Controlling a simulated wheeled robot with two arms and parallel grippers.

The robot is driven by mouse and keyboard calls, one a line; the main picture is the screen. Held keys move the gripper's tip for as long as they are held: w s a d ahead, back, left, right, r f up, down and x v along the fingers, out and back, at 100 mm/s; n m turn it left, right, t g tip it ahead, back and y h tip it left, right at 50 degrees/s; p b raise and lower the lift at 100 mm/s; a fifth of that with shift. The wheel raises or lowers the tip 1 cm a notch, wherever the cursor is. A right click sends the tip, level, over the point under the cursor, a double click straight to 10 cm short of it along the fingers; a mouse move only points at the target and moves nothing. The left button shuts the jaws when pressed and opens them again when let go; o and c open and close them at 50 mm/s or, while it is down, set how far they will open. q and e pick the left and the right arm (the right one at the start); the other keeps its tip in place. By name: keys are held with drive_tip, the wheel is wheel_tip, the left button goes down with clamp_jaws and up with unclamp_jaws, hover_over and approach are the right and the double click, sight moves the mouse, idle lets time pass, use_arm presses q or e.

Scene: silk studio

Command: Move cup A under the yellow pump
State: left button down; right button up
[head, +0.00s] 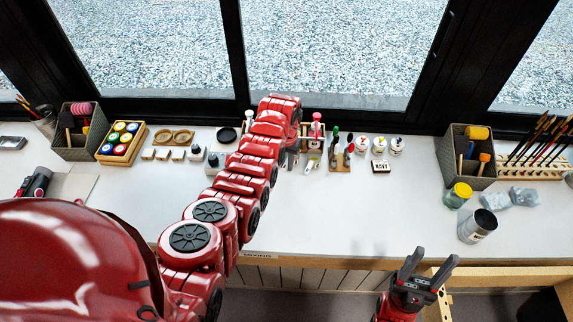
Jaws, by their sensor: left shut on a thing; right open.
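My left arm reaches across the table, and its gripper (292,157) is low by the pump row, mostly hidden under my wrist. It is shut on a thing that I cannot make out. I see no yellow pump; my arm covers part of that row. My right gripper (428,275) is open and empty at the table's front edge.
A grey bin (467,157), a yellow-lidded jar (458,195) and a tin (477,226) are at the right. A paint tray (121,143) is at the left. The white table (340,215) is clear in front.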

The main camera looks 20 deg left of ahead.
use_arm(q)
drive_tip(key=shift+s, duration=0.1)
drive_tip(key=shift+f+b, duration=0.5)
drive_tip(key=shift+f, duration=0.1)
drive_tip(key=c, duration=0.7)
unclamp_jaws()
drive_tip(key=shift+c, duration=0.2)
drive_tip(key=shift+r, duration=0.1)
wheel_tip(320, 180, up, 5)
drive_tip(key=shift+r+b, duration=0.2)
drive_tip(key=shift+b, duration=1)
wheel_tip(320, 180, up, 12)
drive_tip(key=p, duration=0.8)
drive_tip(key=shift+f, duration=0.1)
